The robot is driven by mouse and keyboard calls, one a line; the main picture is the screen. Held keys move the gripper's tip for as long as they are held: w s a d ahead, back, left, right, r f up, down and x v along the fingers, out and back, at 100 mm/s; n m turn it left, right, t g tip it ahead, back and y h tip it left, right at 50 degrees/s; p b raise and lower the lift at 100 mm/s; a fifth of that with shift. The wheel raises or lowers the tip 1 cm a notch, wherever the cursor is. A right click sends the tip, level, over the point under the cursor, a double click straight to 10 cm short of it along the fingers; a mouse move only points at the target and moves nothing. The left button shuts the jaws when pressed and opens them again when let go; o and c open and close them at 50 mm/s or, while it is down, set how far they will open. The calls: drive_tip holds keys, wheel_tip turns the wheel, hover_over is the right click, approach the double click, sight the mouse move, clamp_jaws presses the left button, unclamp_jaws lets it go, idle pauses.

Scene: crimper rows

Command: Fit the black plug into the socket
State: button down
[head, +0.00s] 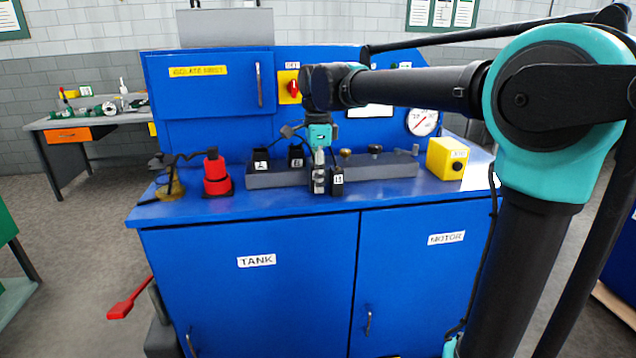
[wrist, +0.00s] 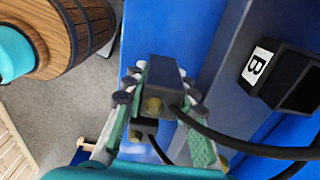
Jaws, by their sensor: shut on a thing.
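The black plug (wrist: 164,78) is held between the two pads of my gripper (wrist: 160,98) in the wrist view, with a black cable (wrist: 215,138) running from it to the right. In the head view my gripper (head: 319,182) points down at the front edge of the grey rail, and the plug is hard to make out there. An open black socket marked B (wrist: 283,77) is to the right of the plug in the wrist view, apart from it. In the head view sockets A (head: 261,160) and B (head: 296,157) stand on the rail, left of my gripper. A small labelled black block (head: 337,182) is just right of my fingertips.
The grey rail (head: 390,170) crosses the blue bench top (head: 280,203). A red part (head: 215,172) and dark cable stand at left, a yellow box (head: 447,158) at right. Low knobs (head: 375,149) sit behind the rail. The blue cabinet back rises behind. The front strip is clear.

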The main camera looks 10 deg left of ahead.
drive_tip(key=shift+f, duration=0.5)
drive_tip(key=shift+f, duration=0.1)
drive_tip(key=c, duration=1.2)
unclamp_jaws()
